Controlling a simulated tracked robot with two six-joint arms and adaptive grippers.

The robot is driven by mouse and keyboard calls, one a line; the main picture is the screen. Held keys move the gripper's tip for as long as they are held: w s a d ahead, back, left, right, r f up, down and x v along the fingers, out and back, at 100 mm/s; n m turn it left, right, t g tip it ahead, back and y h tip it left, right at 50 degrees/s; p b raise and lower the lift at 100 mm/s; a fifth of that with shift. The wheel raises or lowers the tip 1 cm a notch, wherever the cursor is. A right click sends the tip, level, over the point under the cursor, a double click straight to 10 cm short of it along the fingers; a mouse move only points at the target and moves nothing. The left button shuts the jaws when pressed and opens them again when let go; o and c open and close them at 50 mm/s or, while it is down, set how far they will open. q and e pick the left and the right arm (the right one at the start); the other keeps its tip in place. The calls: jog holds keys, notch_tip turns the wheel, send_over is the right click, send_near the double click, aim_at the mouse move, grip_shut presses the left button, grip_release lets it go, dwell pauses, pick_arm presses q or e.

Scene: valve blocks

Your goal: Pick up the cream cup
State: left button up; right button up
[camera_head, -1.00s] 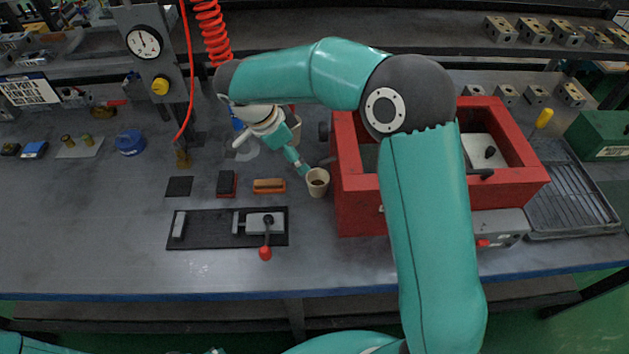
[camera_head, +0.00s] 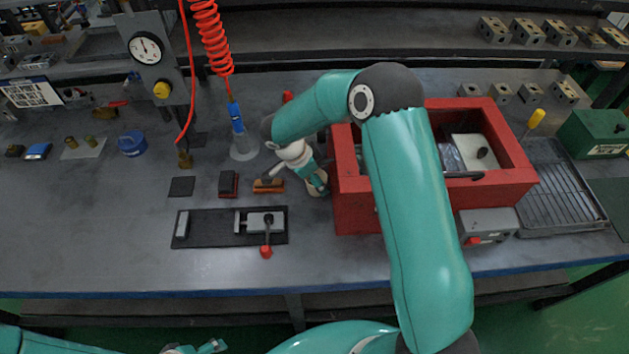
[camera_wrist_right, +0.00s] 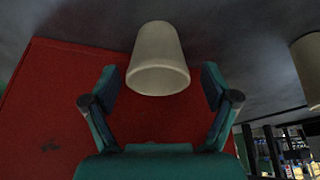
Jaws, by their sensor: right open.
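The cream cup (camera_head: 319,190) stands on the bench against the left side of the red box, partly hidden behind my right gripper (camera_head: 314,180). In the right wrist view the cream cup (camera_wrist_right: 158,58) shows ahead, between the two spread teal fingers of the right gripper (camera_wrist_right: 158,86). A gap shows between the cup and each finger. My right gripper is open and empty. My left gripper (camera_head: 196,348) shows only in part at the bottom edge of the head view, away from the cup, and its opening is unclear.
The red box (camera_head: 360,212) stands right beside the cup. An orange-brown block (camera_head: 268,186) lies to the left, with a black plate and red-knobbed clamp (camera_head: 266,235) in front. In the wrist view another beige round object (camera_wrist_right: 309,65) shows at the right edge.

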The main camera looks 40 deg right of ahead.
jog(key=shift+f, duration=0.15)
jog(key=c, duration=1.4)
jog(key=shift+o, duration=0.2)
